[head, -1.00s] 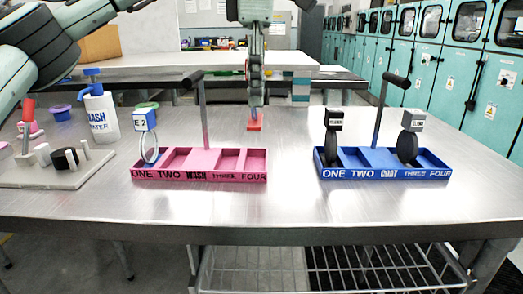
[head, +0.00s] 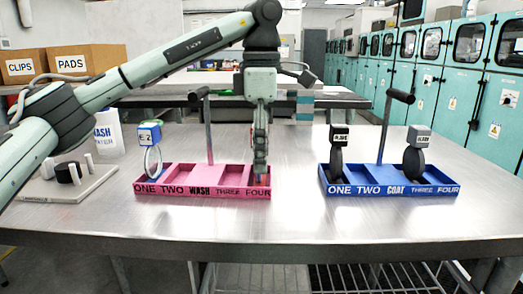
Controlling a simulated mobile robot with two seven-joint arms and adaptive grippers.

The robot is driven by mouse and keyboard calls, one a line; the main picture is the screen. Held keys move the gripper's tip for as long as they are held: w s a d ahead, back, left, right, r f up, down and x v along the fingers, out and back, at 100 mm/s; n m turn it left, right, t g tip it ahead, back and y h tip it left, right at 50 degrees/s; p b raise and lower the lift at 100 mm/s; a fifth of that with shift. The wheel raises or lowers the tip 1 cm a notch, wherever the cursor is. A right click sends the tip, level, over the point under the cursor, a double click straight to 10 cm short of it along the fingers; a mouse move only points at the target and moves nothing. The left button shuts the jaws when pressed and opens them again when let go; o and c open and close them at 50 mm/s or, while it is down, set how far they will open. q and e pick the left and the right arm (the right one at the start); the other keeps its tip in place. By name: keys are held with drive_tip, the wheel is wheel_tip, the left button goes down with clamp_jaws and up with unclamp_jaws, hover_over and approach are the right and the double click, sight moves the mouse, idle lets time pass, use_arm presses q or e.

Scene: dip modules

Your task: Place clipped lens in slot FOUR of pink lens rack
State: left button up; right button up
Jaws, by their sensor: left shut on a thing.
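The pink lens rack (head: 175,192) stands on the steel table, its compartments labelled ONE, TWO, WASH, THREE and FOUR, with an upright handle. A clear lens (head: 152,162) in a clip marked E 2 stands upright in slot ONE. Slots TWO and THREE look empty. My left gripper (head: 260,172) points straight down at slot FOUR, at the rack's right end, with its fingertips about level with the walls. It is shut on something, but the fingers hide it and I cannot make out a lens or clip. My right gripper is not in view.
A blue rack (head: 390,192) stands to the right, with dark clipped lenses in slot ONE (head: 337,162) and about slot THREE (head: 414,163). A pale board with pegs (head: 70,188) and a wash bottle (head: 108,135) are at left. The table between the racks is clear.

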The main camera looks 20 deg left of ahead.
use_arm(q)
drive_tip(key=o, duration=1.2)
drive_tip(key=shift+c, duration=0.2)
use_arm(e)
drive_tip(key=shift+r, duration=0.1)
use_arm(q)
drive_tip(key=shift+r, duration=0.3)
wheel_tip(320, 180, up, 9)
drive_tip(key=shift+f+p, duration=0.1)
drive_tip(key=shift+p, duration=1)
wheel_tip(320, 180, up, 2)
drive_tip(key=shift+r+p, duration=0.25)
drive_tip(key=shift+p, duration=0.1)
drive_tip(key=shift+r, duration=0.15)
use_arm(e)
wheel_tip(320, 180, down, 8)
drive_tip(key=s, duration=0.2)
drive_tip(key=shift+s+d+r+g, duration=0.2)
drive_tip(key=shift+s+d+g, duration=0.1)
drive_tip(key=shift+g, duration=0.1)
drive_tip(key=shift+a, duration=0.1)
